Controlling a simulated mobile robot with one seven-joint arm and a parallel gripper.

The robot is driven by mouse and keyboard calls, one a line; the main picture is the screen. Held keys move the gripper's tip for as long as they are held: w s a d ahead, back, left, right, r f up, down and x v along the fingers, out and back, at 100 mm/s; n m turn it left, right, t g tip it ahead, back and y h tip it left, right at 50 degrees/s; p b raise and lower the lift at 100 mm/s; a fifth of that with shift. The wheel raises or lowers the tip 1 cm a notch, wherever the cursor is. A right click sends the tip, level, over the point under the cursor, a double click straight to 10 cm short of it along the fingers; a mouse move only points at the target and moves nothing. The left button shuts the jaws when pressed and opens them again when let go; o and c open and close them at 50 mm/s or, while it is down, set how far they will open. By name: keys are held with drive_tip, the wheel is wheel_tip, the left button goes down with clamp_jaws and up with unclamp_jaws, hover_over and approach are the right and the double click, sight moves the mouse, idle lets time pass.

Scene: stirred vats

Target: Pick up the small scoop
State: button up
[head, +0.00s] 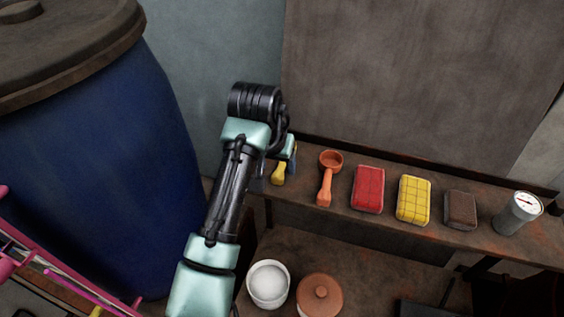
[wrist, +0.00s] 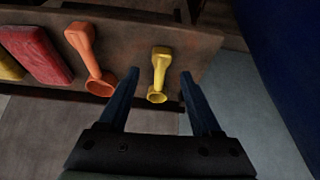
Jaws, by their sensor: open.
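The small scoop is yellow, smaller than the orange scoop beside it. In the wrist view the yellow scoop (wrist: 160,67) lies on the shelf with its bowl towards my gripper and its handle pointing away. My gripper (wrist: 160,73) is open, with one finger on each side of the scoop and visible space between them. In the head view the yellow scoop (head: 278,175) is partly hidden by my arm; mainly its handle shows. I cannot tell the height of the fingertips above the shelf.
An orange scoop (head: 325,182) lies next to the yellow one, then a red block (head: 368,189), a yellow block (head: 413,200), a brown block (head: 460,210) and a metal canister with a dial (head: 518,213). A big blue vat (head: 100,170) stands left. A white-filled pot (head: 268,283) and lidded pot (head: 320,295) are below.

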sight(279, 171)
drive_tip(key=p+x, duration=0.1)
drive_tip(key=x, duration=0.1)
drive_tip(key=p+x, duration=0.1)
drive_tip(key=shift+w+f, duration=0.2)
drive_tip(key=shift+w, duration=0.25)
drive_tip(key=shift+w+f, duration=0.2)
drive_tip(key=shift+f, duration=0.3)
clamp_jaws()
